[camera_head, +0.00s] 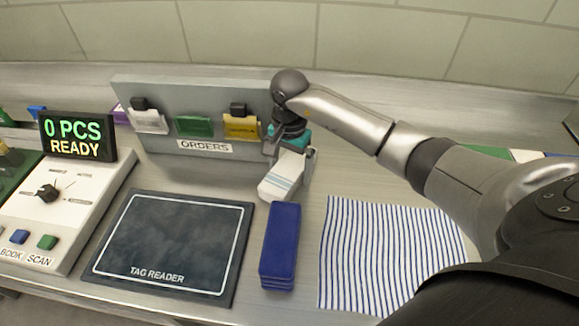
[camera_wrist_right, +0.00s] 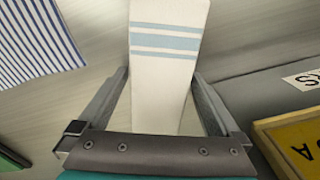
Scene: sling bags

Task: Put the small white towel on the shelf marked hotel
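The small white towel (camera_head: 284,178) is folded, with light blue stripes across it. It also shows in the right wrist view (camera_wrist_right: 165,75), between the two fingers, its far end reaching past the fingertips. The towel is just behind the blue folded stack, in front of the orders rack. Whether it touches the counter is hard to tell. My left gripper is not in view. No shelf marked hotel can be seen.
A folded blue stack (camera_head: 280,246) stands right of the dark tag reader pad (camera_head: 165,245). A striped cloth (camera_head: 385,255) lies at the right. The orders rack (camera_head: 180,100) holds several coloured cards. A control panel (camera_head: 70,205) and display (camera_head: 77,137) are at the left.

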